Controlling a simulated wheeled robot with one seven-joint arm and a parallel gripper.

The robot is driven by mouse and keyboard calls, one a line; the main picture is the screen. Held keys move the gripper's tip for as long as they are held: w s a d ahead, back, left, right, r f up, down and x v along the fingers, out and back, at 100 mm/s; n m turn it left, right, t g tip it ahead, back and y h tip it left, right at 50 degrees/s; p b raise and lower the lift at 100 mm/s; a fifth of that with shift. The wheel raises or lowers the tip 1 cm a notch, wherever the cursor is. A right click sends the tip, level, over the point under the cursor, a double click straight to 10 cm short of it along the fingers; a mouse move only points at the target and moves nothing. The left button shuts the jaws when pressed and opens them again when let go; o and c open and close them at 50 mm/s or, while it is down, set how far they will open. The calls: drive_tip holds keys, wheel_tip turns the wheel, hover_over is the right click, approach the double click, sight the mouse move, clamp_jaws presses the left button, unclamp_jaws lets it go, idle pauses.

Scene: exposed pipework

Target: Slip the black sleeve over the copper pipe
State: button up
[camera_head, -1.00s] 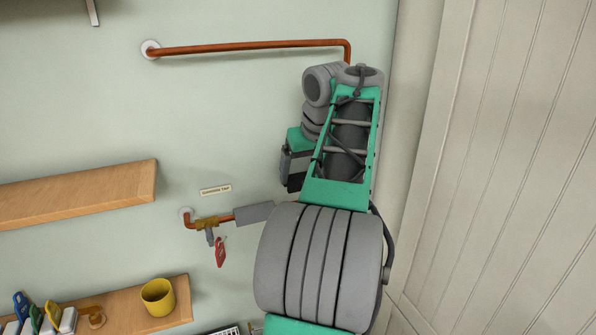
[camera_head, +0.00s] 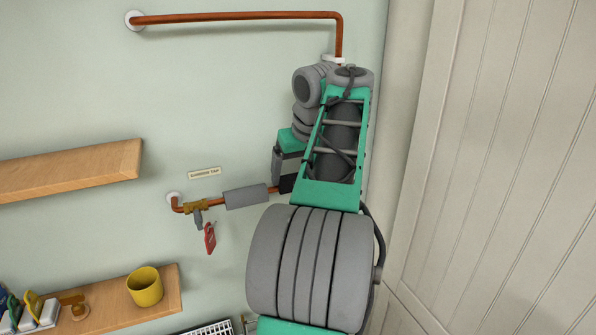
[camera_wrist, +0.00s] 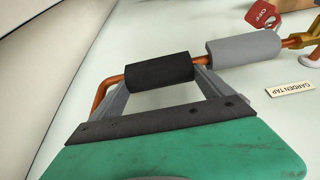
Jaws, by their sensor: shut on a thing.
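The black sleeve (camera_wrist: 158,70) shows in the wrist view between the fingers of my gripper (camera_wrist: 161,86), which is shut on it. The sleeve lies in line with the copper pipe (camera_wrist: 106,88), which shows at its left end and bends there. I cannot tell whether the sleeve is around the pipe or just in front of it. A grey sleeve (camera_wrist: 244,47) sits on the pipe close to the black one's right end, with a small gap. In the head view the copper pipe (camera_head: 273,189) shows right of the grey sleeve (camera_head: 246,196); my arm hides the rest.
A brass tap (camera_head: 195,206) with a red tag (camera_head: 210,238) is left of the grey sleeve. A higher copper pipe (camera_head: 235,17) runs above my arm. Wooden shelves (camera_head: 70,170) and a yellow mug (camera_head: 145,287) are at left. A panelled surface (camera_head: 500,160) stands at right.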

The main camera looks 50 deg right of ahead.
drive_tip(key=shift+f, duration=0.35)
drive_tip(key=o, duration=1.1)
drive_tip(key=shift+f, duration=0.1)
drive_tip(key=shift+c, duration=0.2)
drive_tip(key=p+v, duration=0.5)
drive_tip(key=v, duration=0.3)
